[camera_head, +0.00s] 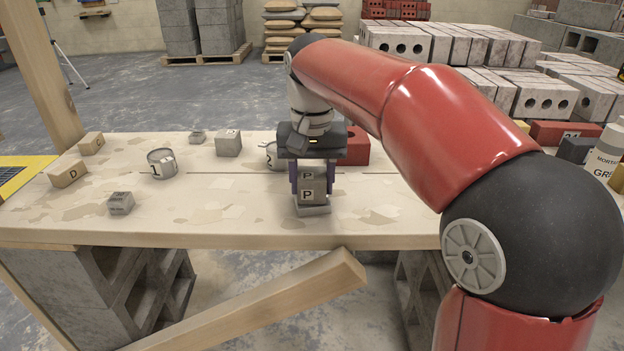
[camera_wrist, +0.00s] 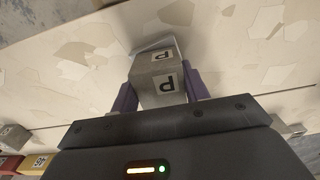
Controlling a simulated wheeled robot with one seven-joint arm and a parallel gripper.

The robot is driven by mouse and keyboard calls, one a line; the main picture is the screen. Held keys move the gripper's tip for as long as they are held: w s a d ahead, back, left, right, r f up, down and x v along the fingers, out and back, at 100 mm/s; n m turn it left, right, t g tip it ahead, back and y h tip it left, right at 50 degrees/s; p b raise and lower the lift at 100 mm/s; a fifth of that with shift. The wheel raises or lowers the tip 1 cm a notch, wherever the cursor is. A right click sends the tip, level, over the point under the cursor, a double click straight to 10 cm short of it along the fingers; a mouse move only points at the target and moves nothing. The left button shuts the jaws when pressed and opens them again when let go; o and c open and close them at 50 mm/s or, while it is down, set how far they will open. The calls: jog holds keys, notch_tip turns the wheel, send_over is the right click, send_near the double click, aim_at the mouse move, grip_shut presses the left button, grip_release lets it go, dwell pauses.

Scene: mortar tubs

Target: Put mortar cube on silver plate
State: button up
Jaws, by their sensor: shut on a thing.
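My gripper (camera_head: 309,188) has its purple fingers shut on a grey mortar cube marked "P" (camera_head: 316,188). The cube also shows between the fingers in the wrist view (camera_wrist: 158,88), with "P" on two faces. It is upright near the front edge of the wooden table. The small silver plate (camera_head: 314,211) lies directly beneath the cube, and its edge also shows past the cube in the wrist view (camera_wrist: 146,47). The cube hides most of the plate. I cannot tell whether the cube touches it or is just above.
Tin 1 (camera_head: 161,163) and a grey cube (camera_head: 228,143) stand left of my gripper. Tin 2 (camera_head: 273,155) and a red block (camera_head: 356,147) are close behind it. A small grey block (camera_head: 120,203) and wooden blocks (camera_head: 68,174) are farther left.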

aim_at(312, 173)
jog(key=o, duration=1.2)
jog(key=shift+f, duration=0.1)
jog(key=shift+c, duration=0.2)
notch_tip(312, 173, up, 12)
jog(key=p, duration=0.4)
jog(key=s+d+f+t, duration=0.2)
jog(key=s+d+f, duration=0.5)
jog(key=s, duration=0.3)
jog(key=s+d+f+t, duration=0.3)
jog(key=s+d+f, duration=0.3)
jog(key=s+f, duration=0.3)
jog(key=shift+s+d+f+t, duration=0.3)
jog(key=shift+s+d, duration=0.05)
jog(key=shift+s, duration=0.25)
